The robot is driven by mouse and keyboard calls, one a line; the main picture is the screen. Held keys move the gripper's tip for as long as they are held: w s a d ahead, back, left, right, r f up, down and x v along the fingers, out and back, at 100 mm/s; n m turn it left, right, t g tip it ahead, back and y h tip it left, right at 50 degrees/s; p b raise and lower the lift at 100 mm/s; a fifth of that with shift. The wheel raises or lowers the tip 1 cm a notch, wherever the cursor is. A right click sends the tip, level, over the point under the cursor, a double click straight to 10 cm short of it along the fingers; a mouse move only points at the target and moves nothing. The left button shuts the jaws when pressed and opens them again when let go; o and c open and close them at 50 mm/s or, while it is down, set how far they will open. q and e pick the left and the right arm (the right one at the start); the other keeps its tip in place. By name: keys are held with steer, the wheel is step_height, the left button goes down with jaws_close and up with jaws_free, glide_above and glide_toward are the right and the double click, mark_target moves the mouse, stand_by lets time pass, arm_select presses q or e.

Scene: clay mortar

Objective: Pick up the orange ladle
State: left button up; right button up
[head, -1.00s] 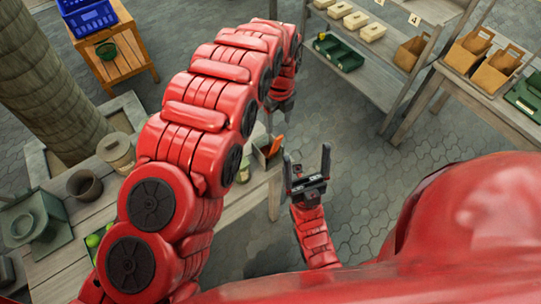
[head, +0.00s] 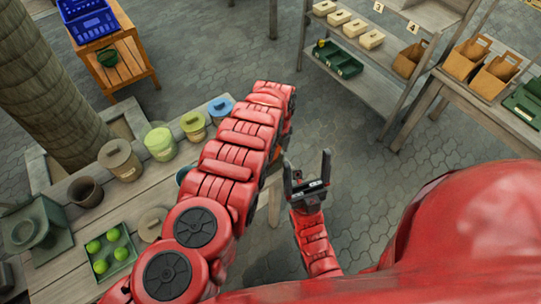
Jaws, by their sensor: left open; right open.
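I cannot make out the orange ladle clearly. Only a small orange-brown patch shows at the right edge of my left arm, and I cannot tell what it is. My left arm reaches over the wooden table (head: 70,268) and hides part of its right end. My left gripper is hidden behind its own arm. My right gripper (head: 307,165) is open and empty, its two dark fingers pointing up, to the right of the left arm and over the paved floor.
Lidded pots, including a yellow-green one (head: 160,143) and a beige one (head: 120,159), line the table's back. A brown pot (head: 85,191) and a green tray (head: 120,233) with green fruits stand at left. Shelves (head: 375,60) stand at the back right. Paved floor lies between.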

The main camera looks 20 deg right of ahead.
arm_select(q)
steer(key=shift+f, duration=0.35)
steer(key=shift+c, duration=0.3)
jaws_close()
